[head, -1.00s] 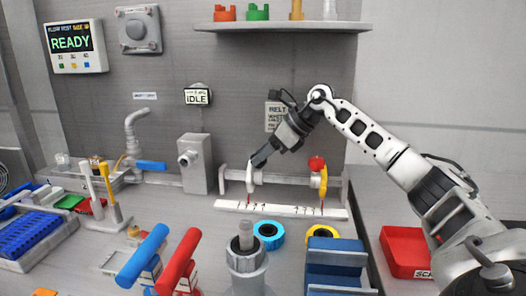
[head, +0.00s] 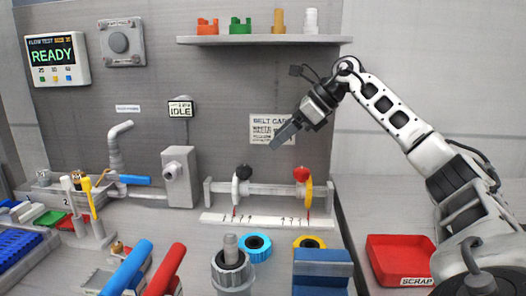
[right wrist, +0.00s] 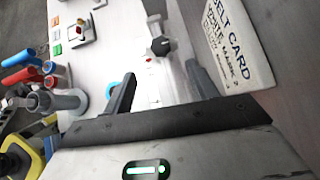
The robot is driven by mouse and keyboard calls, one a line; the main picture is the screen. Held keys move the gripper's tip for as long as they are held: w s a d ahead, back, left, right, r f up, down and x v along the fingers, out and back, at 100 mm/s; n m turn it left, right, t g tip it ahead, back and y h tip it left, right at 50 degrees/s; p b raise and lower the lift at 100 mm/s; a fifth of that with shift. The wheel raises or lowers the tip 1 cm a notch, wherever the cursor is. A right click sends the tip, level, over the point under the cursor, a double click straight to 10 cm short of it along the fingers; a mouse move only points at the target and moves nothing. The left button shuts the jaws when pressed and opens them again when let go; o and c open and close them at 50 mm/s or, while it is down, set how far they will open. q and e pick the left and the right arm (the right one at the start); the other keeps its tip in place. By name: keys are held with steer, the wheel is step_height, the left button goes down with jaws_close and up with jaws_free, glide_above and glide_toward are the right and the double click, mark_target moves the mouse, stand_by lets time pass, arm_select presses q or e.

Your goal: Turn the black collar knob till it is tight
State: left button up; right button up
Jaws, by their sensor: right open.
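The black collar knob (head: 243,172) sits on top of the white collar (head: 236,190) at the left part of the horizontal bar (head: 270,190). A red pointer below it stands over the numbered white scale (head: 265,221). My right gripper (head: 281,137) is open, up and to the right of the knob, clear of it and empty. In the right wrist view the knob (right wrist: 163,46) shows beyond the open fingers (right wrist: 160,80). How tight the knob is cannot be told. My left gripper is out of view.
A yellow collar with a red knob (head: 301,174) sits at the bar's right part. The belt card (head: 272,129) hangs behind my gripper. A shelf (head: 265,40) is above. Blue (head: 257,247) and yellow rings (head: 309,242), a grey post (head: 232,270) and a red scrap tray (head: 400,247) are in front.

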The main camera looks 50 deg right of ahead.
steer(key=v, duration=0.4)
steer(key=shift+s+r, duration=0.15)
steer(key=shift+r, duration=0.05)
stand_by(0.5)
